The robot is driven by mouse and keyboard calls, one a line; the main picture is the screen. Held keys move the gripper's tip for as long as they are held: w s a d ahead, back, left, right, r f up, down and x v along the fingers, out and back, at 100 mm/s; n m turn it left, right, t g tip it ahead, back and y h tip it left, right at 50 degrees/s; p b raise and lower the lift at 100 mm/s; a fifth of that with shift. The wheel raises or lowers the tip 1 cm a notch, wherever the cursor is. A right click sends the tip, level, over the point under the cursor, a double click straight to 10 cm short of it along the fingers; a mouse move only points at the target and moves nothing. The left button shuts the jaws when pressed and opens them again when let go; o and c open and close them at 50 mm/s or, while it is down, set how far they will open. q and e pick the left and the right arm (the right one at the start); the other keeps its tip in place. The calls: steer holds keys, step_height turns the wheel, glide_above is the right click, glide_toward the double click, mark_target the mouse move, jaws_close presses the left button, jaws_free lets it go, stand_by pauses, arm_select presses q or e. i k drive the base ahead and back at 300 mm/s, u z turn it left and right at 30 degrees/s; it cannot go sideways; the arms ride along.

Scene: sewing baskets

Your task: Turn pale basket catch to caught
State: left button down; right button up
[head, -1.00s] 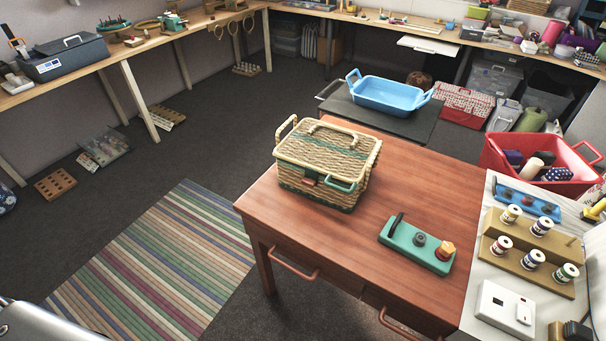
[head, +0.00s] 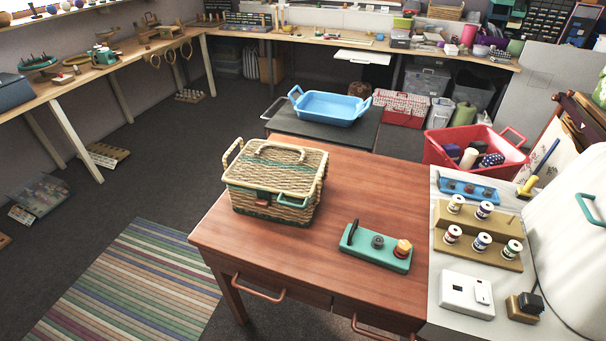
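The pale woven basket (head: 272,182) stands upright on the red-brown wooden table, left of its middle. Its lid looks closed, with a handle on top and a green band across it. Neither of my grippers shows in the head view.
On the wooden table (head: 352,185), a green board (head: 376,256) with knobs lies right of the basket. A blue tray (head: 329,107) stands on a dark surface behind. A red tub (head: 477,151) and a spool rack (head: 480,247) are at right. The table's front left is clear.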

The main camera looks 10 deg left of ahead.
mark_target(259, 203)
steer(key=z, duration=0.95)
steer(key=k, duration=0.8)
steer(key=u, duration=1.1)
steer(key=i, duration=0.5)
steer(key=z, duration=0.05)
